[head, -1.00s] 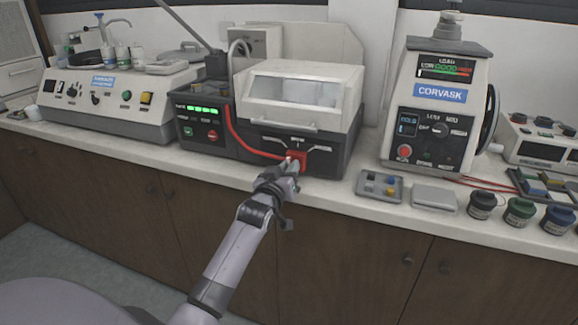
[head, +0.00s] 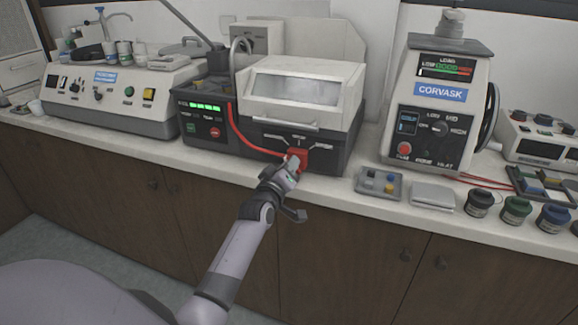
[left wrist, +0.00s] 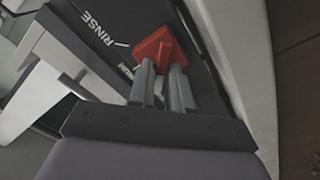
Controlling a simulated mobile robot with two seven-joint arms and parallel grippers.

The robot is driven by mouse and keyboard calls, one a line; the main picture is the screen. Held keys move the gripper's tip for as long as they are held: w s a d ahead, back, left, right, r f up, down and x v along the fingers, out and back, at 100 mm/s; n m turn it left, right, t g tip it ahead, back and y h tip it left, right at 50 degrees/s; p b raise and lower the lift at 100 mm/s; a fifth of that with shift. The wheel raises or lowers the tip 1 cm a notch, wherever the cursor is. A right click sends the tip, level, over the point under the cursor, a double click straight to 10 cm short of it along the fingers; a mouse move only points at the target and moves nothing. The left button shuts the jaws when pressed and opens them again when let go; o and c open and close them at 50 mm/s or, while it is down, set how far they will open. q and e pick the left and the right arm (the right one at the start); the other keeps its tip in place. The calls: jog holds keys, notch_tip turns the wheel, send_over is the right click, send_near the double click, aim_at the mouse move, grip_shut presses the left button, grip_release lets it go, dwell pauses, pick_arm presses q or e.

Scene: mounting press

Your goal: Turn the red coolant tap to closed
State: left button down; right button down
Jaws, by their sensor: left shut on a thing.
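The red coolant tap (head: 297,157) is on the dark front base of the boxy white-lidded machine (head: 305,90). A red hose (head: 236,130) runs down the machine's front towards it. White position marks sit around the tap, and one reads RINSE in the left wrist view. My left gripper (head: 293,167) is at the tap, its fingers shut on the red handle. In the left wrist view the two grey fingers (left wrist: 163,88) hold the lower part of the red tap (left wrist: 160,52). The fingers partly hide the handle and the mark beside it. My right gripper is not in view.
A CORVASK press (head: 437,110) stands to the right, with a small tray (head: 365,190), a grey box (head: 432,197) and several lidded jars (head: 479,203) before it. Another white machine (head: 115,98) is at left. The counter edge (head: 330,185) runs below my left gripper.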

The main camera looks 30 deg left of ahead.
pick_arm(q)
jog(key=shift+f, duration=0.1)
jog(key=c, duration=1.1)
grip_release()
jog(key=shift+s, duration=0.15)
jog(key=shift+v, duration=3.45)
jog(key=s+d+f+m+g+h, duration=0.2)
jog(key=s+d+f+m, duration=0.2)
jog(key=s, duration=0.4)
jog(key=s+d+f+m+g+h+p, duration=0.1)
jog(key=s+d+f+m+g+h, duration=0.1)
jog(key=s+d+f+m, duration=0.3)
jog(key=s+d+f+m+g+h, duration=0.2)
jog(key=s+d+f+m, duration=0.3)
jog(key=s, duration=0.8)
jog(key=shift+d+f+g+h, duration=0.15)
jog(key=shift+d+f, duration=0.45)
jog(key=shift+f, duration=0.3)
jog(key=shift+d+f+g+h, duration=0.1)
jog(key=shift+d+f+g, duration=0.1)
jog(key=shift+d+f, duration=0.55)
jog(key=shift+d+f+g+h, duration=0.15)
jog(key=shift+d+f, duration=0.25)
jog(key=shift+f, duration=0.6)
